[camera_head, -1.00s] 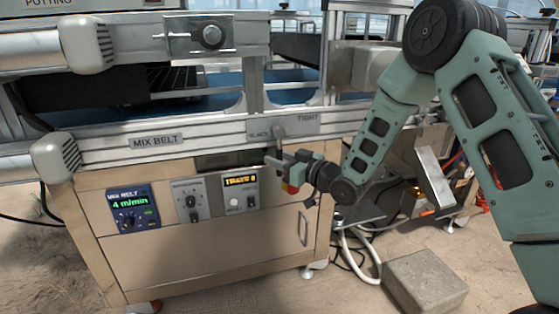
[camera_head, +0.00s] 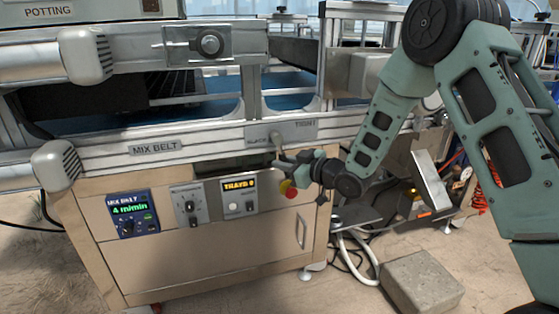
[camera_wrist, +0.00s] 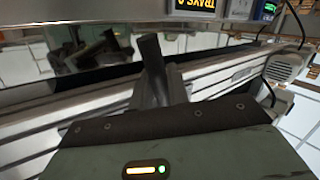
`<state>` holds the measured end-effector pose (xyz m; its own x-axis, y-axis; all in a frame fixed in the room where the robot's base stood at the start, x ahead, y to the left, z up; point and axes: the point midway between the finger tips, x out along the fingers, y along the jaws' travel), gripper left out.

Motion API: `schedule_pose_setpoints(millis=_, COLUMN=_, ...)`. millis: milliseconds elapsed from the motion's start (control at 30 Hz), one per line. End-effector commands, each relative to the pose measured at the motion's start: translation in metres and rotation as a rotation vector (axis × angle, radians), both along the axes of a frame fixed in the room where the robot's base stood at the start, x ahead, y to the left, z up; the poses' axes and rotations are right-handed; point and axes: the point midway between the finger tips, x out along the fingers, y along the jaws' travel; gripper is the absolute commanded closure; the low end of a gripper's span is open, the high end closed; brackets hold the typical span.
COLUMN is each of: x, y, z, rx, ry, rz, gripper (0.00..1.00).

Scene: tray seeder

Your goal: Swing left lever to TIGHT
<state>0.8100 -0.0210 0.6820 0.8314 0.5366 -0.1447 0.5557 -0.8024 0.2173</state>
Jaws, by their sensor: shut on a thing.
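The lever (camera_head: 277,140) is a small grey handle on the front rail of the machine. It hangs down from a grey plate (camera_head: 298,130) that reads SLACK at its left and TIGHT at its right. The lever points down, nearer the SLACK side than the TIGHT word. My gripper (camera_head: 281,160) is at the lever's lower end, shut on it. In the wrist view the lever (camera_wrist: 153,62) is a dark bar rising beyond my gripper's body; the fingertips are hidden there.
Just below my gripper is a red and yellow knob (camera_head: 288,188). The cabinet front carries the MIX BELT display (camera_head: 130,212), a switch panel (camera_head: 190,204) and the TRAYS panel (camera_head: 240,195). A concrete block (camera_head: 422,283) lies on the floor at right.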

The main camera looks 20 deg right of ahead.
Motion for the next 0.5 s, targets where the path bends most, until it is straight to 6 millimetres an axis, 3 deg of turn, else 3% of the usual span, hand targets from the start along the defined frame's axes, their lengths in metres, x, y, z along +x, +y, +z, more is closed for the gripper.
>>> schedule_pose_setpoints(millis=500, x=-0.001, y=-0.031, z=0.02, rx=-0.481, ry=0.001, rz=0.0, gripper=1.0)
